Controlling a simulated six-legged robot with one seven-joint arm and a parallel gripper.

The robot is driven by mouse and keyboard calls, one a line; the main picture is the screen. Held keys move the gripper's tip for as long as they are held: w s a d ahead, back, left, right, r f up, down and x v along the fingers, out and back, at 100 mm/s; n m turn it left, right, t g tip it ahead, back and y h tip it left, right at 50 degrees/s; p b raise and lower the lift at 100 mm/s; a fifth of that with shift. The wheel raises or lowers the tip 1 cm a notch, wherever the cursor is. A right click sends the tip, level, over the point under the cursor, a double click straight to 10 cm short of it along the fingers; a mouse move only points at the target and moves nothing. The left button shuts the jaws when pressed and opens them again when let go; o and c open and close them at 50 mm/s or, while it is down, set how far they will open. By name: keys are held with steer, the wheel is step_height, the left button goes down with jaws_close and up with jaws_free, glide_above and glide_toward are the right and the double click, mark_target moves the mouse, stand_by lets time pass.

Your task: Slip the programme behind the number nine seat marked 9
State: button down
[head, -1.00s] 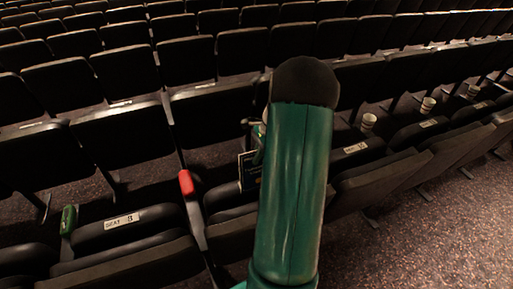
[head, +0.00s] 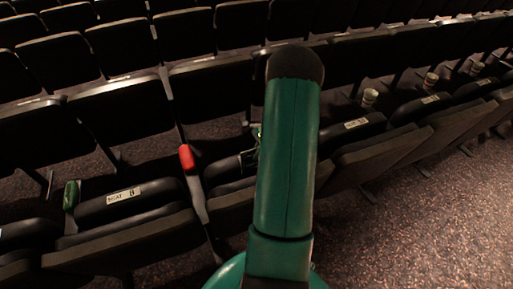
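The programme (head: 247,159) shows as a small dark blue piece with pale edges just left of my arm, at the upper edge of a dark seat (head: 228,172). Its lower part is hidden, and I cannot tell whether it touches the seat. My gripper (head: 257,134) shows only as a sliver beside my green arm, close above the programme. Its fingers are hidden, so its opening and hold are unclear. The seat to the left bears a label reading SEAT 8 (head: 123,194). No label reading 9 is visible; my arm covers much of the seat between the labelled ones.
A red object (head: 187,158) and a green object (head: 70,195) stand on armrests at left. Another label (head: 355,123) and several cups, one here (head: 369,98), are on the right. Seat rows fill the back; speckled floor (head: 420,215) is clear at lower right.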

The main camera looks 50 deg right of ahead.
steer(key=shift+f, duration=0.2)
step_height(320, 180, down, 5)
stand_by(1.2)
steer(key=c, duration=1.5)
jaws_free()
steer(key=shift+c, duration=0.2)
steer(key=shift+s+a+f, duration=0.1)
